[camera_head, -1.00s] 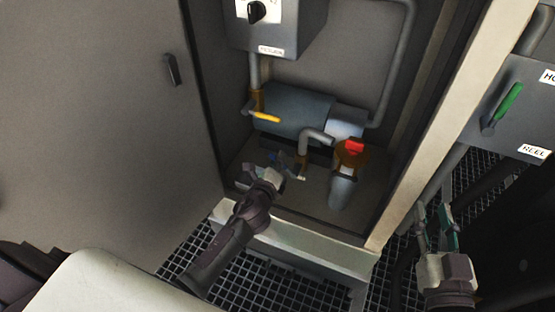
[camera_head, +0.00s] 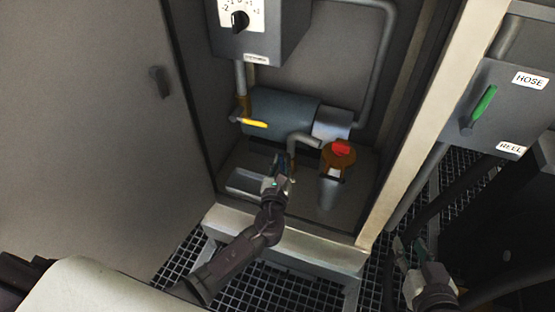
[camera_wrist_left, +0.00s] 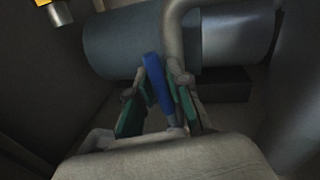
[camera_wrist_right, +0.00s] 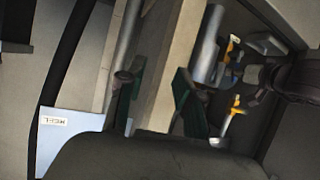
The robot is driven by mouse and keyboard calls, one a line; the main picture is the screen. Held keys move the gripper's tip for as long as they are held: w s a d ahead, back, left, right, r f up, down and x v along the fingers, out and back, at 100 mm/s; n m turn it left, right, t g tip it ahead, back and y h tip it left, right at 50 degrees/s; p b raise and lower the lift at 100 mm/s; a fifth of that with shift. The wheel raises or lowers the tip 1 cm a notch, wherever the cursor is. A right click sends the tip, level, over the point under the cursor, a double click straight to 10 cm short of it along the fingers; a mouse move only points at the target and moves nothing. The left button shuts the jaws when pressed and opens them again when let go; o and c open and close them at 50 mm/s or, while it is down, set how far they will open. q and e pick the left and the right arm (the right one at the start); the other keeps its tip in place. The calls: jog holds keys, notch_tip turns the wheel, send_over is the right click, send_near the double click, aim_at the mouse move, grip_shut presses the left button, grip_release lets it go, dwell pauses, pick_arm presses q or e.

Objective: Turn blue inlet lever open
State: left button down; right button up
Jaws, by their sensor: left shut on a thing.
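The blue inlet lever (camera_wrist_left: 157,82) stands between the fingers of my left gripper (camera_wrist_left: 160,98) in the left wrist view, in front of a grey pipe. In the head view my left gripper (camera_head: 283,168) is low inside the open cabinet, left of the red-topped brown fitting, and mostly hides the lever. My left gripper is shut on the lever. My right gripper (camera_wrist_right: 158,98) is open with nothing between its fingers; in the head view it shows (camera_head: 411,252) outside the cabinet at the lower right.
A blue-grey cylinder (camera_head: 284,112) and a yellow lever (camera_head: 254,123) sit behind my left gripper. The red-topped brown fitting (camera_head: 340,158) stands close on its right. The cabinet's front sill (camera_head: 320,250) lies below my left arm. A green lever (camera_head: 484,104) is on the panel at right.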

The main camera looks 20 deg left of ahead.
pick_arm(q)
jog(key=shift+w+d+r+m, duration=0.1)
jog(key=shift+d+r+m, duration=0.2)
jog(key=shift+m, duration=0.3)
pick_arm(e)
jog(key=shift+s+d+f+g, duration=0.15)
jog(key=shift+s+f+g, duration=0.15)
jog(key=shift+s, duration=0.05)
pick_arm(q)
jog(key=c, duration=1.1)
grip_release()
jog(key=shift+d+f, duration=0.1)
jog(key=shift+f, duration=0.1)
jog(key=shift+s, duration=0.25)
jog(key=s, duration=0.3)
jog(key=s+d, duration=0.1)
jog(key=s, duration=0.3)
jog(key=s+d, duration=0.1)
jog(key=s, duration=0.3)
jog(key=shift+s, duration=0.25)
pick_arm(e)
jog(key=shift+f, duration=0.1)
pick_arm(q)
jog(key=shift+a, duration=0.1)
